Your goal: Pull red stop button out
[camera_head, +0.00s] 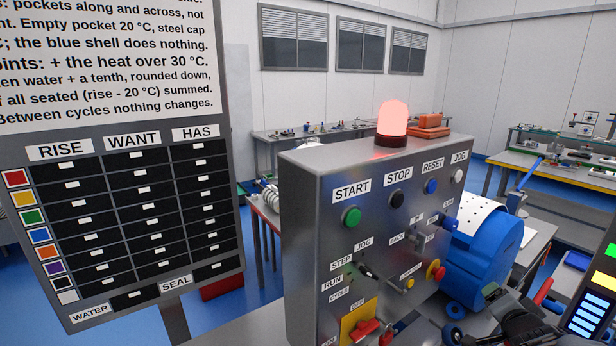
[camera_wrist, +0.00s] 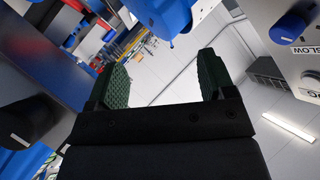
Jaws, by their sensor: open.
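A dark part of my arm shows at the lower right of the head view, right of the panel. The red button cannot be made out in the wrist view.
A lit red beacon (camera_head: 393,122) stands on the panel. A red switch (camera_head: 365,329) on a yellow plate is low on the panel. A blue drum-shaped machine (camera_head: 482,262) stands right of the panel. A blue knob (camera_wrist: 289,27) by a SLOW label is near my right finger.

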